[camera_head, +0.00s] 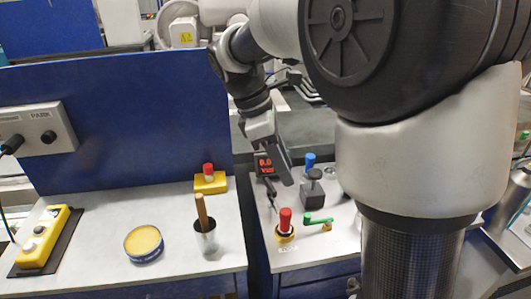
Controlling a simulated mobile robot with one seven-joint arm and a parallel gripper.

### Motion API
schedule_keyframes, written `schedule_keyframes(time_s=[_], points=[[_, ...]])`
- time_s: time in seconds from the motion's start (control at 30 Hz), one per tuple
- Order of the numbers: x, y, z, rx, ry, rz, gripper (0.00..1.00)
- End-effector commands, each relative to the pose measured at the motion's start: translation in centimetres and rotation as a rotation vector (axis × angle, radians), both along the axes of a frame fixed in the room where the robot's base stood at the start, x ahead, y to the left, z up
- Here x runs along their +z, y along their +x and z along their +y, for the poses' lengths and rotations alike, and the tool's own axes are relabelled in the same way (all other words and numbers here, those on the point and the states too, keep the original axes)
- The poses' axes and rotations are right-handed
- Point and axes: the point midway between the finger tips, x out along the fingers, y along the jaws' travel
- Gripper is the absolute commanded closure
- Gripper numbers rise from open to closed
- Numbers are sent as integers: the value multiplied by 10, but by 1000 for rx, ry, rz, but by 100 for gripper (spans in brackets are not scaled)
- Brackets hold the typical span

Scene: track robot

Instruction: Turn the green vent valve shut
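The green valve (318,221) is a small lever handle on a brass-coloured fitting, lying roughly level near the front of the right-hand white bench. A red-topped knob with a yellow base (285,226) stands just left of it. My gripper (286,177) hangs above the same bench, behind and a little left of the green valve, apart from it. Its fingers are dark and small in this view, and I cannot tell whether they are open or shut. I see nothing clearly held.
A display with red digits (265,163) stands behind my gripper. A blue-topped part (310,161) and a dark block (312,190) stand behind the valve. The left bench holds a metal cup (206,239), a yellow-topped tin (144,244) and a yellow control box (42,240). A gap separates the benches.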

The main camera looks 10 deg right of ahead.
Motion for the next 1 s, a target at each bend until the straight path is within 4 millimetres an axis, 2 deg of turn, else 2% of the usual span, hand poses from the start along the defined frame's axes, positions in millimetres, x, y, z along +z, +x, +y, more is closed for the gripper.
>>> schedule_keyframes(time_s=[0.17, 0.27, 0.7, 0.9, 1.0], points=[[-16, 0, -5, 12, -6, 12, 67], [-33, -2, -12, 10, -6, 13, 67], [-122, -9, -48, 8, -5, 12, 67], [-150, -11, -60, 9, -5, 10, 67], [-157, -12, -63, 10, -4, 9, 67]])
